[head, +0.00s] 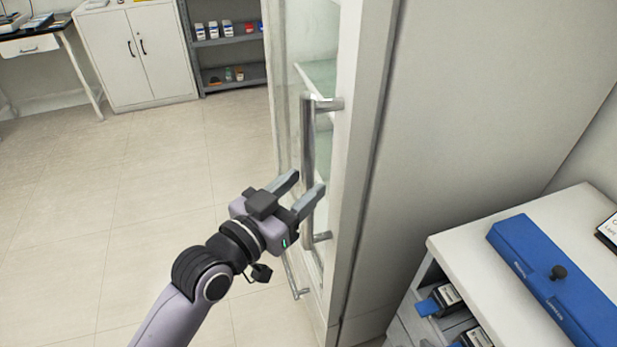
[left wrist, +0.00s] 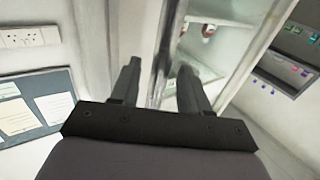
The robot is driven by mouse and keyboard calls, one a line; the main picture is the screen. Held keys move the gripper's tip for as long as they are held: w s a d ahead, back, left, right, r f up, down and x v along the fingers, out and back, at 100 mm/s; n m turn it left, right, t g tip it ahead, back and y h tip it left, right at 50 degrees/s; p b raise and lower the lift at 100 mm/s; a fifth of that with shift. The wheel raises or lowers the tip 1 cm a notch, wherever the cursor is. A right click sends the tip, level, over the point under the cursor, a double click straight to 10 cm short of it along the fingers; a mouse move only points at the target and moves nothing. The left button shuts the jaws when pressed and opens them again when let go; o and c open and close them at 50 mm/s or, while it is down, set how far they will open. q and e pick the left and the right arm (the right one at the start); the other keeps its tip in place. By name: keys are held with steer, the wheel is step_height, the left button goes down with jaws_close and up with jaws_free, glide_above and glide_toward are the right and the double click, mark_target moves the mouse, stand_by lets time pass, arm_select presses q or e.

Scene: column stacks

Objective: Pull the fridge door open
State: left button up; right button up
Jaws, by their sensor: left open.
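The fridge (head: 375,130) is a tall pale cabinet with a glass-fronted door (head: 293,70); shelves show behind the glass. Its long vertical metal handle (head: 308,140) stands off the door front on two mounts. My left gripper (head: 305,184) is open at the lower half of the handle, its two fingers pointing toward the door on either side of the bar. In the left wrist view, the open fingers (left wrist: 158,82) show with the bar and door edge running between them. I cannot tell whether either finger touches the bar. My right gripper is not in view.
A white counter (head: 470,235) with a long blue box (head: 545,275) stands to the right of the fridge. A white cabinet (head: 135,55) and a grey shelf unit (head: 230,55) stand at the back. The tiled floor (head: 130,190) to the left is clear.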

arm_select(q)
steer(key=shift+x, duration=1.2)
steer(key=shift+c, duration=0.3)
jaws_close()
steer(key=shift+a, duration=0.15)
